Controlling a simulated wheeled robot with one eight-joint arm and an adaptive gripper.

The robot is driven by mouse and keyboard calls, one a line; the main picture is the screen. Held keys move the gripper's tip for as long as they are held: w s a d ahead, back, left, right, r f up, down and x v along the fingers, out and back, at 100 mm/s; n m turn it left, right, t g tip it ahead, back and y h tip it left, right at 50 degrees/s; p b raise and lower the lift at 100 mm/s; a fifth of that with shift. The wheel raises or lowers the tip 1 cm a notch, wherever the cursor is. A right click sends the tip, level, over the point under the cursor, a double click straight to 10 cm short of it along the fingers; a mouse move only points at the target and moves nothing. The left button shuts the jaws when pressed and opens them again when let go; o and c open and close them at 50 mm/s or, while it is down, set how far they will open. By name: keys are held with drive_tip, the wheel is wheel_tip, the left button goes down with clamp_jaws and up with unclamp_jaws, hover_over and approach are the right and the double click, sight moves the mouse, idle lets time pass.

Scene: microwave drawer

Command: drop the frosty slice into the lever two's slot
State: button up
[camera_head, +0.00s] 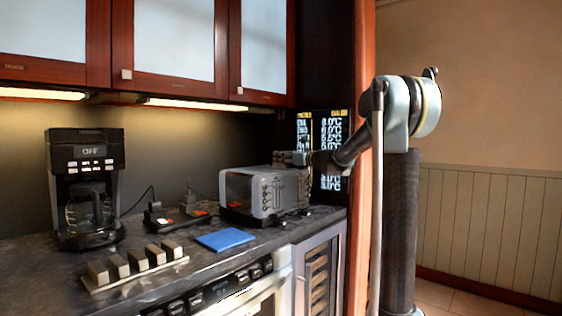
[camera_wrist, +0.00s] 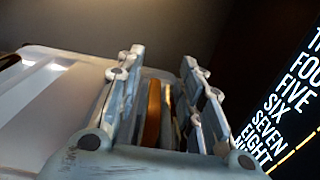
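The toaster (camera_head: 262,192), a silver-grey box with dark controls and levers on its right-hand face, stands on the counter. Its pale top (camera_wrist: 50,105) fills the left of the wrist view. My gripper (camera_head: 290,158) is at the toaster's upper right edge. In the wrist view my gripper (camera_wrist: 160,62) has its two fingers apart. A thin orange-brown slice edge (camera_wrist: 153,112) shows between them, with visible gaps beside it. I cannot tell whether this is the frosty slice, nor whether it sits in a slot. The slots and lever numbers are not readable.
A coffee maker (camera_head: 87,185) stands at left. A row of grey blocks on a strip (camera_head: 136,262) and a flat blue square (camera_head: 226,239) lie on the counter (camera_head: 180,235). A dark panel with lit text (camera_head: 331,130) stands behind my gripper. Cabinets (camera_head: 175,45) hang above.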

drive_tip(key=v, duration=1.1)
drive_tip(key=shift+f, duration=0.1)
